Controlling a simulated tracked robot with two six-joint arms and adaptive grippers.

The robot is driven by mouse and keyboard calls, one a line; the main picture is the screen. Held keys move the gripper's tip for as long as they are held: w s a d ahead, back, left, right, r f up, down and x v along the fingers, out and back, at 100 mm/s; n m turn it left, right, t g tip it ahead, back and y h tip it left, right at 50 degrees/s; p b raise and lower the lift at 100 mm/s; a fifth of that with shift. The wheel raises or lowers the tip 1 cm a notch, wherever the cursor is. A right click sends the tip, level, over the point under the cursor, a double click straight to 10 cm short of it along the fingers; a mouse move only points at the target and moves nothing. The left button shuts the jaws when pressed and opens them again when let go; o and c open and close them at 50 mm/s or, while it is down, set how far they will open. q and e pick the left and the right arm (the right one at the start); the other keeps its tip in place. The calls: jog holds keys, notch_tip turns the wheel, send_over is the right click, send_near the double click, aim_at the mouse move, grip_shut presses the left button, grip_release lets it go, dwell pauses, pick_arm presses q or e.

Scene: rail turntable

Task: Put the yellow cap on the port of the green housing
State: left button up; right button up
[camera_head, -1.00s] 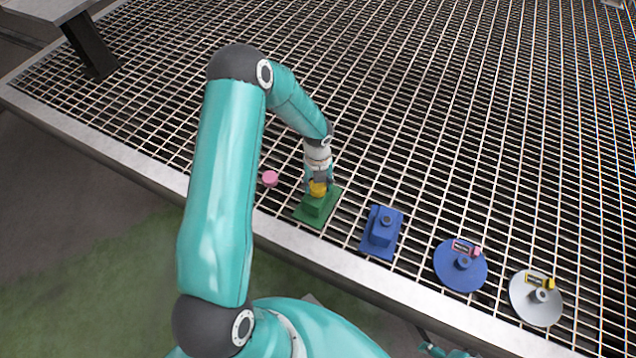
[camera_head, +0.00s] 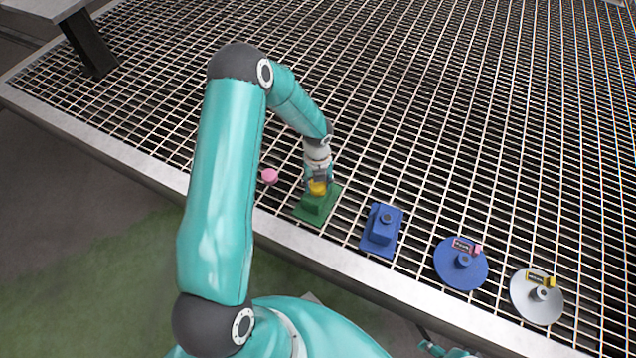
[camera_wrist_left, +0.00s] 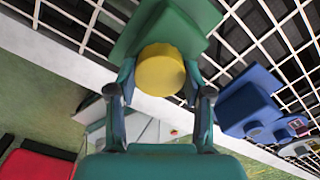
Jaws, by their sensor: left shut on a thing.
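My left gripper (camera_head: 318,180) is shut on the yellow cap (camera_head: 318,188), directly over the green housing (camera_head: 316,207). In the left wrist view, the round yellow cap (camera_wrist_left: 160,70) is between the fingertips, with the green housing (camera_wrist_left: 190,22) behind it. The cap hides the port, so I cannot tell whether the cap is seated on it or just above it. The green housing has a block on a flat base and rests on the grating near its front edge. My right gripper is not clearly in view.
A pink cap (camera_head: 269,176) lies left of the green housing. To the right are a blue housing (camera_head: 383,225), a round blue base (camera_head: 452,275) and a round grey base (camera_head: 530,308), each with a port. The grating (camera_head: 420,90) behind is clear.

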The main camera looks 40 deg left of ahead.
pick_arm(q)
jog(key=o, duration=1.1)
jog(key=shift+r, duration=0.1)
notch_tip(320, 180, up, 12)
jog(key=shift+w+d, duration=0.1)
